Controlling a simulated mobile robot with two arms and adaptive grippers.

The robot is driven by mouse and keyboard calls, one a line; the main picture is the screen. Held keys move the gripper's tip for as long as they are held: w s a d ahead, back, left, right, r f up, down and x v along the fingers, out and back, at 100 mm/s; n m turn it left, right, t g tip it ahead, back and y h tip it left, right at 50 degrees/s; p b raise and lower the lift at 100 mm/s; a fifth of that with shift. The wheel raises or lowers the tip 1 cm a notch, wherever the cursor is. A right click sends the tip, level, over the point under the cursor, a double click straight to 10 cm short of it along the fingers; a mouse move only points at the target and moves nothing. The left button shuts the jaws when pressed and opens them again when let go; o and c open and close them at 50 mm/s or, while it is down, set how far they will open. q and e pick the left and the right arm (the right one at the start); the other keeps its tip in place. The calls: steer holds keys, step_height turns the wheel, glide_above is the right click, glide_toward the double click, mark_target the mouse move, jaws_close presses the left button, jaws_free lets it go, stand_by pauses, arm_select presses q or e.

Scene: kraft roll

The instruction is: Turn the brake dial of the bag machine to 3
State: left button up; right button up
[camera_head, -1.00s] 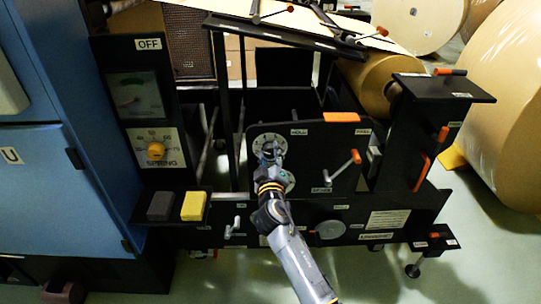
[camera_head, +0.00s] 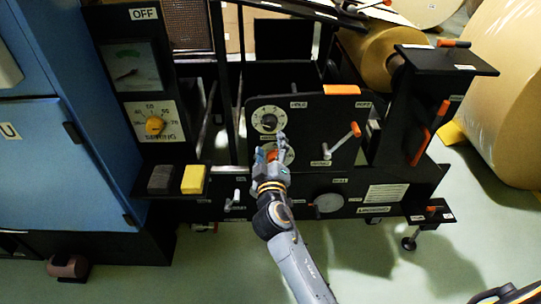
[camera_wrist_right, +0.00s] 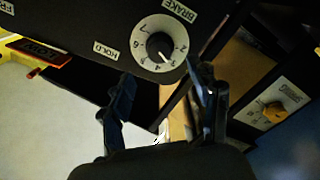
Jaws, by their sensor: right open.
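The brake dial (camera_head: 268,119), a white disc with a black knob, sits on the upper left of the machine's black front panel (camera_head: 318,118). The right wrist view shows this dial (camera_wrist_right: 160,42) from close, beside its BRAKE label. The knob's pale mark points toward the 3 and 4 side; the exact number is hard to tell. My right gripper (camera_head: 269,148) is just below the dial in the head view, covering part of a second dial. Its fingers (camera_wrist_right: 166,98) are apart with nothing between them, clear of the brake dial.
A HOLD label (camera_wrist_right: 104,50) is near the dial. An orange-tipped crank handle (camera_head: 344,142) projects right of my gripper. The spring dial (camera_head: 154,125) and grey and yellow blocks (camera_head: 193,179) are at the left. Open floor lies in front.

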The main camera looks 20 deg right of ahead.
steer(key=v, duration=0.4)
stand_by(0.3)
